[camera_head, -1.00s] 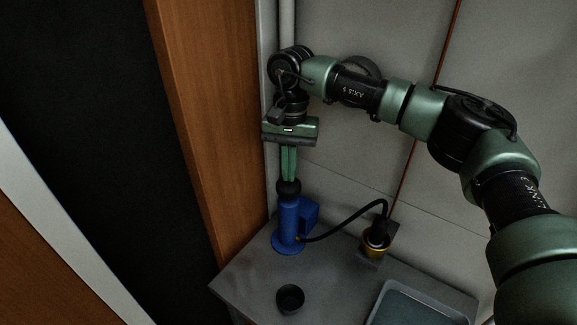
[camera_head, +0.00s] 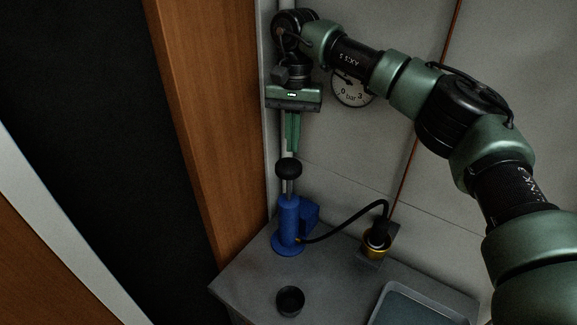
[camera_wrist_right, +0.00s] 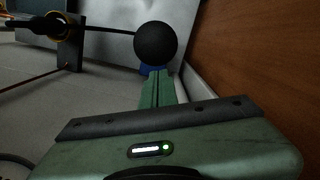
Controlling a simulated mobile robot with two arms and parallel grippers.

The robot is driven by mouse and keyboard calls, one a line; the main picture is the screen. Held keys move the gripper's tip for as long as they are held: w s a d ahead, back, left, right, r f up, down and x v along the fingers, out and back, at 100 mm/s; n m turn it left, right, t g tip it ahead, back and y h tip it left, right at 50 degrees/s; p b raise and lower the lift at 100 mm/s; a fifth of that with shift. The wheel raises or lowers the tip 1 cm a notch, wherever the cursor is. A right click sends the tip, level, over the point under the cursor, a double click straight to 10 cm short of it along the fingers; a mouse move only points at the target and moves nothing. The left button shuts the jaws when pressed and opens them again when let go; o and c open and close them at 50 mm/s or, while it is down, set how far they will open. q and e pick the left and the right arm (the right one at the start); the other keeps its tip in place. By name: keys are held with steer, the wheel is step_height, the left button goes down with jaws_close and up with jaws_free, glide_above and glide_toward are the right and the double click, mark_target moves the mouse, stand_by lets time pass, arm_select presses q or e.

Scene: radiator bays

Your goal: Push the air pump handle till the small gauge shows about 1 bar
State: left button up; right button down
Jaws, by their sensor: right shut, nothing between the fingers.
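The blue air pump (camera_head: 289,222) stands upright on the grey table. Its round black handle knob (camera_head: 288,168) is raised, with a short length of rod showing between knob and pump body. My right gripper (camera_head: 292,150) is shut and empty, pointing down just above the knob. In the right wrist view the knob (camera_wrist_right: 155,43) shows just beyond the closed fingertips (camera_wrist_right: 158,74); whether they touch is unclear. The small round gauge (camera_head: 350,92) on the back wall is partly covered by my right arm. Its "0", "bar" and "3" show, but the needle reading is unclear. My left gripper is out of view.
A black hose runs from the pump to a brass-ringed fitting (camera_head: 374,247). A small dark cup (camera_head: 290,300) stands at the table's front, and a grey tray (camera_head: 388,290) lies at right. A wooden panel (camera_head: 205,120) rises close left of the pump.

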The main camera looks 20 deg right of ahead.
steer(key=shift+w+r, duration=0.15)
steer(key=shift+r, duration=1.35)
stand_by(0.6)
steer(key=p, duration=1)
glide_toward(289, 161)
steer(key=shift+r, duration=0.35)
steer(key=shift+f+b, duration=0.15)
steer(key=shift+b, duration=0.25)
steer(key=shift+s+a+f+b, duration=0.1)
steer(key=shift+f+b, duration=1)
steer(key=shift+f, duration=0.6)
steer(key=shift+s+a+f+b, duration=0.15)
steer(key=shift+f+b, duration=0.95)
steer(key=shift+f, duration=0.6)
steer(key=shift+d, duration=0.1)
